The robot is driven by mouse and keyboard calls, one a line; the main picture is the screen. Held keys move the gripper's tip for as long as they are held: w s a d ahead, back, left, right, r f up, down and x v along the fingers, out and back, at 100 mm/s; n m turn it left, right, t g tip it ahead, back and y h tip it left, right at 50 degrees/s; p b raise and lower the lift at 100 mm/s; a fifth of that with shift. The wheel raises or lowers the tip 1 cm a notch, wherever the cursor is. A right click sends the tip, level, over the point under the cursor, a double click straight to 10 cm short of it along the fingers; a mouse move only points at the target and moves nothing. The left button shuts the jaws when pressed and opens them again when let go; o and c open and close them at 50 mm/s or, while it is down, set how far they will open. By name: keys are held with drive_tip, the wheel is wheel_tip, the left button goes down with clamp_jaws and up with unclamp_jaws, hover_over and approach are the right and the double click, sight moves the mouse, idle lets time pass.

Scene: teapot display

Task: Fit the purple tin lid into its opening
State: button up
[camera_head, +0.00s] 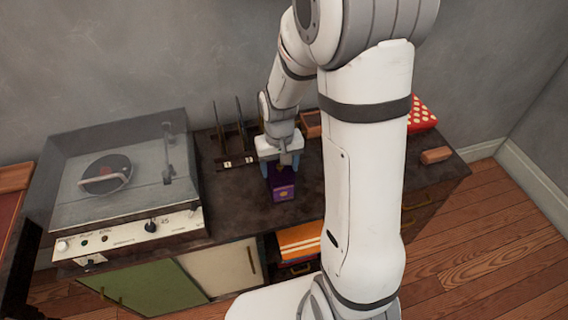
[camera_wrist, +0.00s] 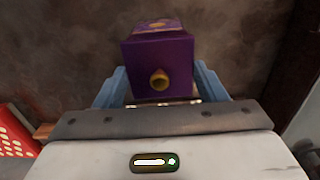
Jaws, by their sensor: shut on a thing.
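The purple tin (camera_head: 284,193) stands on the dark cabinet top, with a gold emblem on its front. My gripper (camera_head: 281,166) points down at its top, one blue finger on each side. In the wrist view, the purple tin lid (camera_wrist: 140,72), with a round gold knob (camera_wrist: 159,80), faces the camera between the blue fingers (camera_wrist: 160,85). The gripper is shut on this purple piece. The gold-marked front (camera_wrist: 155,25) shows beyond it. I cannot make out a seam, so how deep the lid sits in the opening cannot be told.
A record player (camera_head: 125,180) with a clear cover stands at left. A dark rack (camera_head: 235,145) with numbered tags is behind the tin. A red polka-dot box (camera_head: 422,113) and a small brown block (camera_head: 436,155) lie at right. Bare cabinet top (camera_head: 235,195) lies left of the tin.

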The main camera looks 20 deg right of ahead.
idle(0.3)
drive_tip(key=o, duration=1.1)
drive_tip(key=shift+c, duration=0.2)
wheel_tip(320, 180, up, 8)
drive_tip(key=shift+f, duration=0.1)
drive_tip(key=s+r+t, duration=0.1)
drive_tip(key=s+r, duration=0.3)
drive_tip(key=s, duration=0.3)
drive_tip(key=s+d+r+t, duration=0.1)
drive_tip(key=s+r, duration=0.3)
drive_tip(key=s, duration=0.3)
drive_tip(key=shift+d+r+t, duration=0.15)
drive_tip(key=shift+r+t, duration=0.15)
drive_tip(key=shift+r, duration=0.05)
